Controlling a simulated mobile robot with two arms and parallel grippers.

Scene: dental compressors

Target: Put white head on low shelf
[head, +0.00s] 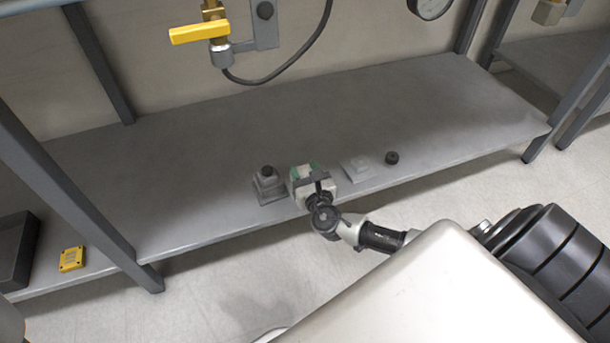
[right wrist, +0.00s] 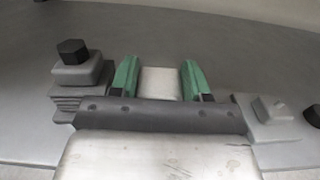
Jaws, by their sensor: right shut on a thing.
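My right gripper (head: 305,174) reaches over the front part of the low grey shelf (head: 400,110). In the right wrist view its two green-lined fingers (right wrist: 159,82) stand on either side of a whitish block, the white head (right wrist: 160,84), and are shut on it. The head's lower part is hidden by the gripper, so I cannot tell whether it touches the shelf. My left gripper does not show in either view.
A grey stepped block with a black knob (head: 268,185) stands just left of the gripper. A pale flat block (head: 361,168) and a small black knob (head: 392,158) are to the right. A yellow block (head: 71,259) lies far left. The shelf behind is clear.

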